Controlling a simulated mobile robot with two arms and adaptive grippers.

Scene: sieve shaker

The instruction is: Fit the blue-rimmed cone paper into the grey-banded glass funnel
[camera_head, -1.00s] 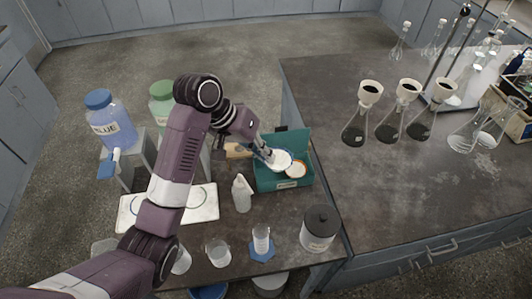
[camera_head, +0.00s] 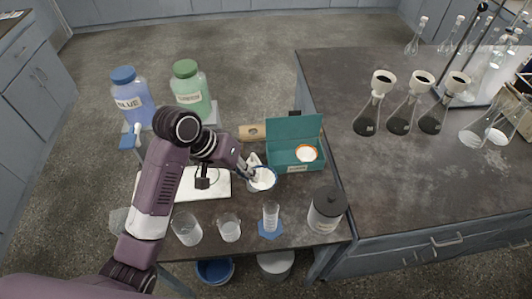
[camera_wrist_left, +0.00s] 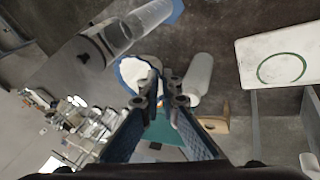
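The blue-rimmed cone paper (camera_head: 263,180) is white with a blue edge and hangs over the near table, left of the teal box. My left gripper (camera_head: 250,172) is shut on its edge. In the left wrist view, the paper (camera_wrist_left: 134,74) shows at the tips of my left gripper (camera_wrist_left: 162,100). Three flasks with funnels stand in a row on the right counter: a left funnel (camera_head: 383,77), a middle funnel (camera_head: 422,79) and a right funnel (camera_head: 457,83). Their bands are too small to tell which is grey. My right gripper is not in view.
The open teal box (camera_head: 285,160) holds an orange-rimmed paper (camera_head: 306,153). A dark-lidded jar (camera_head: 327,210), a cylinder (camera_head: 271,216) and beakers (camera_head: 229,228) stand along the table's front. The dark counter (camera_head: 350,170) is clear in front of the flasks.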

